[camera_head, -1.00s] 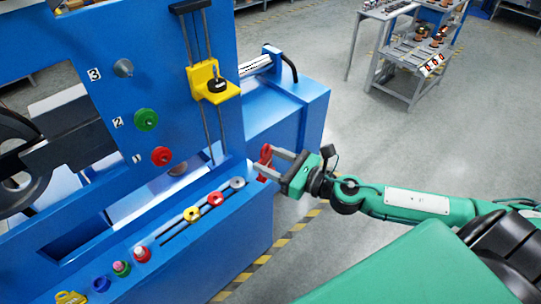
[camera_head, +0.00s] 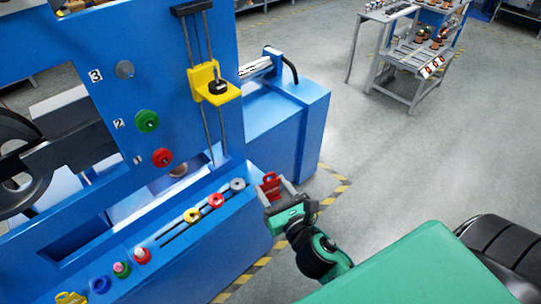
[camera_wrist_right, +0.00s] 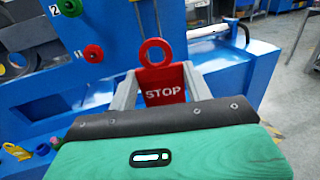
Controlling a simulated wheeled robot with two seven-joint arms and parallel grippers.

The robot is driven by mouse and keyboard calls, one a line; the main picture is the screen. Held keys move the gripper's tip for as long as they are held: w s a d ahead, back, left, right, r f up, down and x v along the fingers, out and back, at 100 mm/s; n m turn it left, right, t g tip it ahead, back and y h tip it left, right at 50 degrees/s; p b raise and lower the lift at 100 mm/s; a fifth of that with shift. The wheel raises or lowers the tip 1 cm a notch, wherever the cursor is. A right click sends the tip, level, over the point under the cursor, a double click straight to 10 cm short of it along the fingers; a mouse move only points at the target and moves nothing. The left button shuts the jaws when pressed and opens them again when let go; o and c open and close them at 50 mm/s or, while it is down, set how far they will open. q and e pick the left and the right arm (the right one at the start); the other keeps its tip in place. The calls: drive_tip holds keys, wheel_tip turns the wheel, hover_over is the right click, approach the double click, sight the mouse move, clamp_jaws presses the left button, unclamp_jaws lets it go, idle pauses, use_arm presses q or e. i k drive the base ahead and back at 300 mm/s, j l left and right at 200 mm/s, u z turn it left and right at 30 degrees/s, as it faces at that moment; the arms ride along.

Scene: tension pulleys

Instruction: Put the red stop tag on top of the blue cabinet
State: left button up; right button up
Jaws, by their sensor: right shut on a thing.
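The red stop tag (camera_head: 270,186) is a flat plate with a ring at its top. In the right wrist view the tag (camera_wrist_right: 163,84) stands upright with its "STOP" lettering facing the camera. My right gripper (camera_head: 273,194) is shut on it, one finger at each side, at the right end of the machine's front ledge. The fingers (camera_wrist_right: 160,88) also show in the wrist view. The blue cabinet (camera_head: 290,105) stands behind the tag, joined to the right side of the blue machine. My left gripper is not in view.
The blue machine panel (camera_head: 150,75) rises at the left with a yellow bracket (camera_head: 213,86) on rods. Several coloured rings and knobs lie along the front ledge (camera_head: 205,235). A grey shelf cart (camera_head: 400,75) stands at the back right. The floor between is clear.

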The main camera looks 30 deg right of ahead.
sight(249, 130)
drive_tip(key=i+l+u, duration=0.1)
drive_tip(key=i+l, duration=0.25)
drive_tip(key=l, duration=0.3)
drive_tip(key=i+l+u, duration=0.15)
drive_tip(key=l, duration=0.15)
drive_tip(key=i+l, duration=0.15)
drive_tip(key=l, duration=0.2)
drive_tip(key=i+l+u, duration=0.15)
drive_tip(key=l, duration=0.2)
drive_tip(key=i+l, duration=0.15)
drive_tip(key=l, duration=0.2)
drive_tip(key=u, duration=0.05)
